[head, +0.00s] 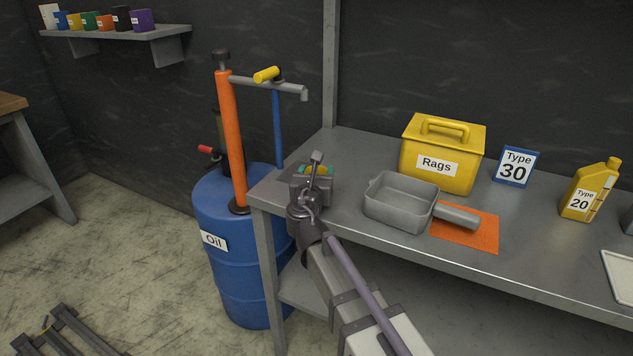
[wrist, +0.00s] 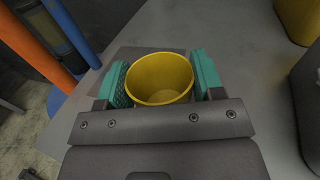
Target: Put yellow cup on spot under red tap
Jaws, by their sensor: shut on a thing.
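My gripper (head: 316,170) is over the near left corner of the grey bench. In the wrist view my gripper (wrist: 160,82) has its teal pads on either side of a yellow cup (wrist: 165,75), shut on it. The cup is upright, open at the top, and looks empty. In the head view it is mostly hidden by my gripper. A yellow tap handle (head: 266,73) sits higher, on a grey pipe.
The blue oil drum (head: 235,270) and orange pump (head: 231,140) stand left of the bench (head: 345,160). A grey pan (head: 392,212), yellow rags box (head: 415,165) and orange cloth (head: 480,237) are to the right. A darker patch (wrist: 120,55) lies by the cup.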

